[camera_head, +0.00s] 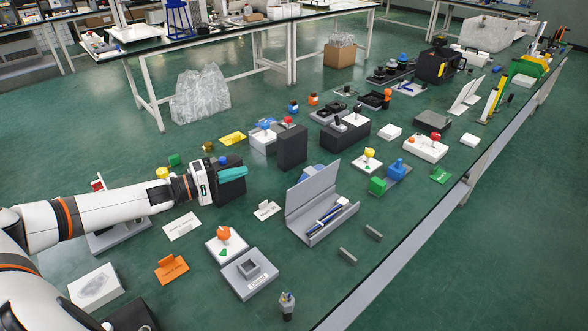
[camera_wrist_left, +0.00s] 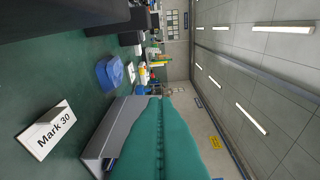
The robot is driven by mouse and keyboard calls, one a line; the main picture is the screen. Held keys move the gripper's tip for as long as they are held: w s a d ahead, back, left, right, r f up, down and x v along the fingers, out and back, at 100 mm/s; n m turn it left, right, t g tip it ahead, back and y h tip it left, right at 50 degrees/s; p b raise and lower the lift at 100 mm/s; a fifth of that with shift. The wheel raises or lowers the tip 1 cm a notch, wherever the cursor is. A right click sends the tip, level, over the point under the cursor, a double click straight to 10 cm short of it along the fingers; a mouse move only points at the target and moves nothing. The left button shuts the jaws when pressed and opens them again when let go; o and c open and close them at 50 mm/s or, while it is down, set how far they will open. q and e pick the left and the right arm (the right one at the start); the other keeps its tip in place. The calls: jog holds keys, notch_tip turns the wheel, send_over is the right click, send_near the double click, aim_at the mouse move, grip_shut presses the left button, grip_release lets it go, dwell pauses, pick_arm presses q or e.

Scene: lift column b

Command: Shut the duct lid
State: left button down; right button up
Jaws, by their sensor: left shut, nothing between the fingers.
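The grey duct (camera_head: 328,224) is a long open box on the green surface, right of centre in the head view. Its lid (camera_head: 312,191) stands up along the back-left edge, so the duct is open. Blue and dark cables (camera_head: 326,216) lie inside. My left gripper (camera_head: 233,174) has teal fingers, is shut and empty, and is left of the lid, apart from it. In the left wrist view the teal fingers (camera_wrist_left: 160,140) cover part of the grey lid (camera_wrist_left: 118,122). My right gripper is not in view.
A white label card (camera_head: 267,210) stands between my left gripper and the duct; the wrist view shows a "Mark 30" card (camera_wrist_left: 45,130). A dark grey box (camera_head: 292,147) stands behind the lid. Two small grey blocks (camera_head: 373,232) lie right of the duct, near the table edge.

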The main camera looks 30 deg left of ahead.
aim_at(309, 183)
pick_arm(q)
jog(key=w+d+p, duration=0.1)
jog(key=w+d, duration=0.8)
jog(key=d, duration=0.2)
jog(key=shift+w+f, duration=0.35)
jog(key=shift+w, duration=0.05)
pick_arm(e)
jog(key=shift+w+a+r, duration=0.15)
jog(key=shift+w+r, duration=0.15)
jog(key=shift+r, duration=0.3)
pick_arm(q)
jog(key=shift+d, duration=0.1)
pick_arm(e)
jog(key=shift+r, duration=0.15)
